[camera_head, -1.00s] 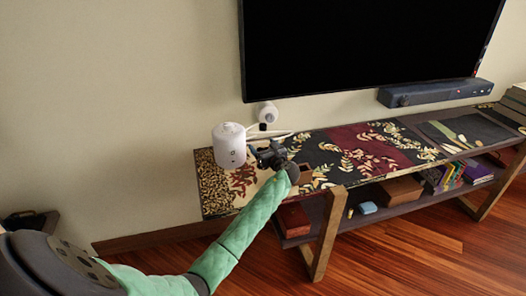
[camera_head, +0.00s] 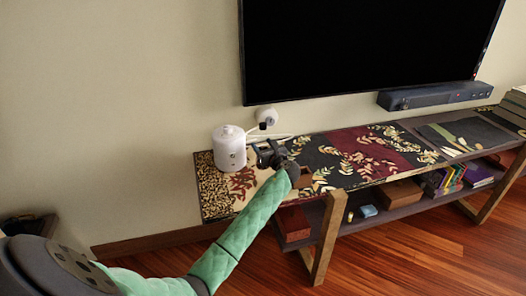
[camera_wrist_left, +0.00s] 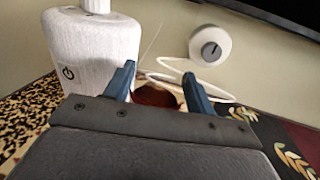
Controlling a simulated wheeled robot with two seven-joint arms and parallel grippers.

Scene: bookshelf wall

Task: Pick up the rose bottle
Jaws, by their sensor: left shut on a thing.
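My left gripper (camera_head: 266,154) is over the left part of the cabinet top, just right of a white device. In the left wrist view its two blue fingers (camera_wrist_left: 158,88) stand on either side of a small dark red thing (camera_wrist_left: 154,97), and the gripper is shut on it. I take this thing to be the rose bottle. Most of it is hidden behind the gripper body, and I cannot make it out in the head view. I cannot tell whether it touches the cabinet top. My right gripper is not in view.
The white device (camera_head: 229,147), with a power symbol, stands close to the left of the gripper. A cable runs to a round wall plug (camera_head: 266,116). The patterned cabinet top (camera_head: 345,152) is mostly clear further right, below the television (camera_head: 365,45).

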